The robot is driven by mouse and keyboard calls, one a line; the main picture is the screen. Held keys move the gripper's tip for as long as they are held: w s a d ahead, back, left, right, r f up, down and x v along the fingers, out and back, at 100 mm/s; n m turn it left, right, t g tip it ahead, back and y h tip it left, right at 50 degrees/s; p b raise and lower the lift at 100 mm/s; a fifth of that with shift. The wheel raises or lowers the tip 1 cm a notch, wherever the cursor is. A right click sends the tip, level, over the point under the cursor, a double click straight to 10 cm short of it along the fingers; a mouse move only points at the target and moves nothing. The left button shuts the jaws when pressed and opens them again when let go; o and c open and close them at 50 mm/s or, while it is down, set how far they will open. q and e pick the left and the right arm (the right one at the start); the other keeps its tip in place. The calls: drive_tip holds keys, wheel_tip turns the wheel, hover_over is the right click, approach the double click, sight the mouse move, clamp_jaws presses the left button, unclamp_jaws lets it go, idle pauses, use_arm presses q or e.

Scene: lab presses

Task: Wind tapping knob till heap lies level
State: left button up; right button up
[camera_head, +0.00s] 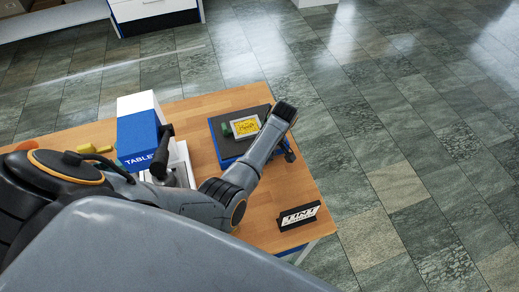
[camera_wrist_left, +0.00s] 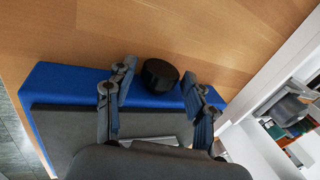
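The tapping device has a dark grey top (camera_head: 222,146) and a blue base, which also shows in the wrist view (camera_wrist_left: 60,82). A round black knob (camera_wrist_left: 160,75) stands out at the device's blue side. My left gripper (camera_wrist_left: 160,80) is open, one finger on each side of the knob, with visible gaps. My right gripper is not in view.
A blue and white box marked TABLET (camera_head: 139,135) and a white device with a black lever (camera_head: 180,165) stand left of the tapping device. A black sign (camera_head: 299,216) is near the table's right edge. Bare wooden table (camera_head: 262,212) lies between.

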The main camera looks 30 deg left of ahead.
use_arm(q)
drive_tip(key=shift+r, duration=0.1)
drive_tip(key=v, duration=1.1)
drive_tip(key=shift+r, duration=0.4)
